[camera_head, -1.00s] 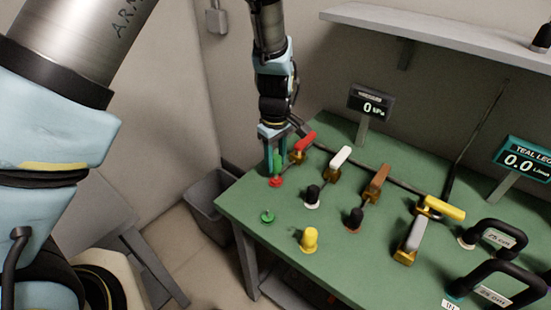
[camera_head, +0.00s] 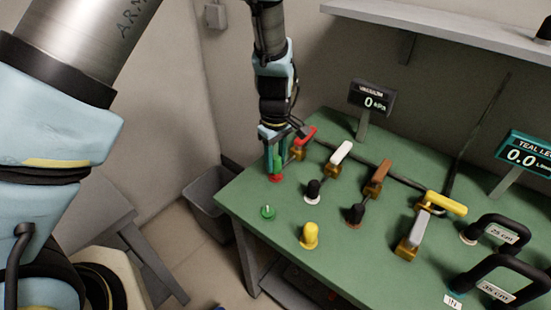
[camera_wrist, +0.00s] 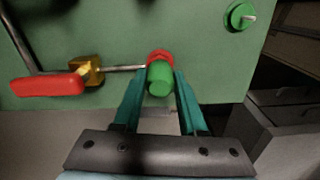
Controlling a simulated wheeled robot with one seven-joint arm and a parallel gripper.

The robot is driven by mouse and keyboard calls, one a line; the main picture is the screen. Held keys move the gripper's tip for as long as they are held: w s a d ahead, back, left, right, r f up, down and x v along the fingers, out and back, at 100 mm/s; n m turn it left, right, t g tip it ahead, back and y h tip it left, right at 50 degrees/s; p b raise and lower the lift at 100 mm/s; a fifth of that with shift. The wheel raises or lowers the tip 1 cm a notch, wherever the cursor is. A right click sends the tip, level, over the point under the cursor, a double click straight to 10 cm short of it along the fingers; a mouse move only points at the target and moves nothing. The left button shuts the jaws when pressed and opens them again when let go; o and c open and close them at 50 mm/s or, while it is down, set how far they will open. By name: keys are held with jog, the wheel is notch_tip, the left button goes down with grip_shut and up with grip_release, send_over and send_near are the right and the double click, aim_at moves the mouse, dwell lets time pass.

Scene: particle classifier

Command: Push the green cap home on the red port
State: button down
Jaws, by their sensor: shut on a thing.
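The green cap (camera_wrist: 160,78) is between the two teal fingers of my gripper (camera_wrist: 159,73) in the wrist view, and the gripper is shut on it. The red port (camera_wrist: 160,55) is right at the cap's far end, in line with it. In the head view my gripper (camera_head: 274,168) points down over the port at the table's left corner. The cap (camera_head: 279,160) is upright, just above or on the red port (camera_head: 275,179). The fingers partly hide the cap, and I cannot tell how far it is seated.
A red-handled valve (camera_head: 305,136) stands close behind the gripper. A green fitting (camera_head: 267,212), a yellow cap (camera_head: 310,235) and black caps (camera_head: 313,190) stand on the green bench. A gauge (camera_head: 370,98) reads 0 kPa. A grey bin (camera_head: 207,192) is beside the bench.

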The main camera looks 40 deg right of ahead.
aim_at(276, 157)
jog(key=shift+f+b, duration=0.4)
jog(key=shift+f, duration=0.4)
jog(key=shift+c, duration=1.9)
grip_release()
jog(key=shift+r, duration=0.1)
notch_tip(276, 157, up, 11)
jog(key=shift+f+b, duration=0.15)
jog(key=shift+b, duration=1)
